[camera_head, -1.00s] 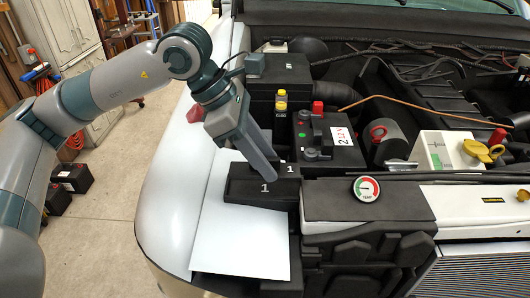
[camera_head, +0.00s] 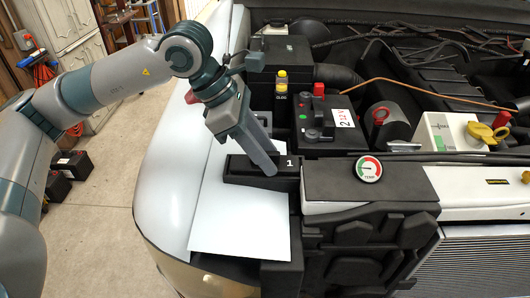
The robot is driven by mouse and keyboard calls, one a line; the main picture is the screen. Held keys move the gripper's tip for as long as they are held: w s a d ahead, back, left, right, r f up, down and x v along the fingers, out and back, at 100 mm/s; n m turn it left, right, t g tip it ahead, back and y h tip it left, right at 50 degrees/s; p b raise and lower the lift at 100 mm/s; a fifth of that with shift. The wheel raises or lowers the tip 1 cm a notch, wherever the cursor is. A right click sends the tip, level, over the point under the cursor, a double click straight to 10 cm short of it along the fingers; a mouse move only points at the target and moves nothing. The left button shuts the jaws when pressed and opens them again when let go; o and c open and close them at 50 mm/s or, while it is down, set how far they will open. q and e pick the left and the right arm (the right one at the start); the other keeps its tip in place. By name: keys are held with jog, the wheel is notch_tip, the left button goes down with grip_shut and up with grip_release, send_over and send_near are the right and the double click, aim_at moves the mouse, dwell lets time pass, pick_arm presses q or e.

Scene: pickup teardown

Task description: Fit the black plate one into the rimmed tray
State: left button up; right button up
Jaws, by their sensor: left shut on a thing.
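The black plate one is dark against a black tray-like piece (camera_head: 236,180), and the two are hard to tell apart. A white 1 shows at this dark stack's right end; I cannot tell which of the two carries it. My left gripper (camera_head: 265,168) points down from the upper left, its fingertips at the stack. It is shut on the black plate one, and the finger hides part of the top. I cannot tell whether the plate sits inside the rim or rests on it. My right gripper is not in view.
A pale sheet (camera_head: 242,225) lies under and in front of the dark stack. To the right are a black box with a temperature gauge (camera_head: 368,169), a battery (camera_head: 320,118) and the engine bay.

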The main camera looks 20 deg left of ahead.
pick_arm(q)
jog(key=o, duration=1.2)
jog(key=shift+r, duration=0.15)
jog(key=shift+a+r, duration=0.15)
jog(key=shift+r, duration=0.05)
jog(key=b+v, duration=0.5)
jog(key=v, duration=1.1)
jog(key=shift+r, duration=0.35)
jog(key=shift+s+a, duration=0.15)
jog(key=shift+a, duration=0.05)
